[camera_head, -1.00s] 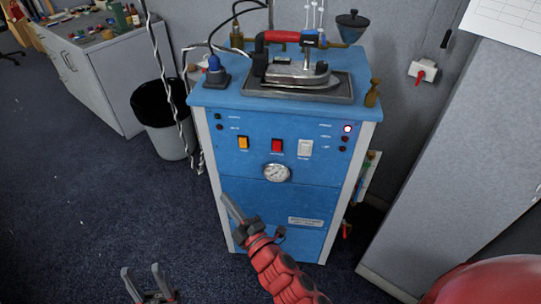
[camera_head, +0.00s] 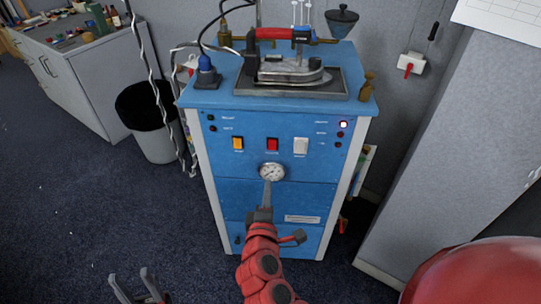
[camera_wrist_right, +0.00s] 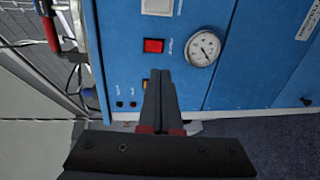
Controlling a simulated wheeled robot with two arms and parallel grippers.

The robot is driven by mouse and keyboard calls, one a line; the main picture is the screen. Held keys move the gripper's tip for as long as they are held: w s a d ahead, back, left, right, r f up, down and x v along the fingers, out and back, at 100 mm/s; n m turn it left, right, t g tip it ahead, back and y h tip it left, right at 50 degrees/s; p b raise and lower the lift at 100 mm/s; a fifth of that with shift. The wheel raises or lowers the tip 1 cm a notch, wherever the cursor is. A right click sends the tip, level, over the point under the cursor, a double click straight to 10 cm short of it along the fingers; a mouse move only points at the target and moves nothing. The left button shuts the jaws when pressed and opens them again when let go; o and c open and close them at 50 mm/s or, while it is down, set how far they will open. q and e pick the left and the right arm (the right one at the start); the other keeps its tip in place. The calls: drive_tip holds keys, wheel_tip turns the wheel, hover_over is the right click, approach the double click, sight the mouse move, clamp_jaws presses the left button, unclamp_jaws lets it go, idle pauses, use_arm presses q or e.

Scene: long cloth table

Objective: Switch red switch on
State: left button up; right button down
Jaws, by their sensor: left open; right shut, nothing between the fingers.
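The red switch (camera_head: 272,145) is the middle one of three rocker switches on the front panel of a blue cabinet (camera_head: 275,205). It also shows in the right wrist view (camera_wrist_right: 153,45). I cannot tell its on or off position. My right gripper (camera_head: 267,186) is shut and empty, pointing up the cabinet front just below the gauge. In the right wrist view its fingertips (camera_wrist_right: 160,74) appear just short of the red switch, overlapping the orange switch (camera_wrist_right: 146,83); contact is not visible. My left gripper (camera_head: 131,274) is open and empty, low at the left.
A white switch (camera_head: 301,146) and the orange switch flank the red one, with a round gauge (camera_head: 272,172) below. An iron (camera_head: 290,70) stands on the cabinet top. A black bin (camera_head: 150,120) stands to the left. A wall box with a red switch (camera_head: 410,66) is at the right.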

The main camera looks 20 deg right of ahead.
approach(272, 149)
drive_tip(key=x, duration=0.7)
drive_tip(key=shift+f, duration=0.1)
idle(0.4)
